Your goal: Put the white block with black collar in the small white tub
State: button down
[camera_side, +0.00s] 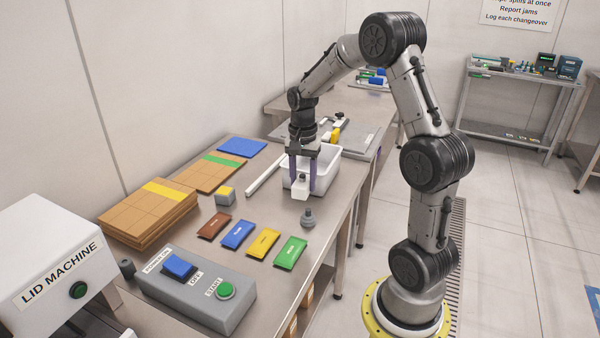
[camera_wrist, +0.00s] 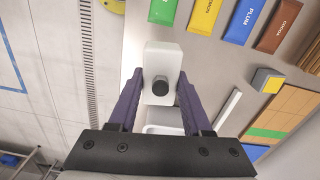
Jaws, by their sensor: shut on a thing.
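The white block with black collar (camera_wrist: 161,60) is between the fingertips of my gripper (camera_wrist: 160,80) in the wrist view. In the side view my gripper (camera_side: 302,178) points down, shut on the white block (camera_side: 300,188). The small white tub (camera_side: 325,168) stands on the table just behind the block. Part of the tub (camera_wrist: 164,117) shows between my fingers in the wrist view. The block looks to be at the tub's near edge; I cannot tell its exact height. My fingers hide part of the tub's near side.
A grey knobbed piece (camera_side: 308,218) stands close in front. Brown, blue, yellow and green (camera_side: 290,252) packets lie in a row. A small grey box with yellow top (camera_side: 225,195) and a white bar (camera_side: 265,173) lie to the left. A control box (camera_side: 195,290) is nearer.

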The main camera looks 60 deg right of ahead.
jog(key=w+d+r, duration=0.1)
jog(key=w+d, duration=0.2)
jog(key=d, duration=0.5)
jog(key=w+d+r, duration=0.2)
jog(key=w+d, duration=0.2)
jog(key=d, duration=0.4)
jog(key=shift+m, duration=0.7)
jog(key=shift+s+d+f, duration=0.35)
jog(key=shift+d+f, duration=0.75)
jog(key=shift+f, duration=1.45)
jog(key=shift+s+d+f, duration=0.4)
jog(key=shift+d+f, duration=0.75)
jog(key=shift+f, duration=1.4)
jog(key=shift+s+d+f, duration=0.35)
jog(key=shift+d+f, duration=0.75)
jog(key=shift+f, duration=1.45)
jog(key=shift+f, duration=0.15)
jog(key=c, duration=0.6)
grip_release()
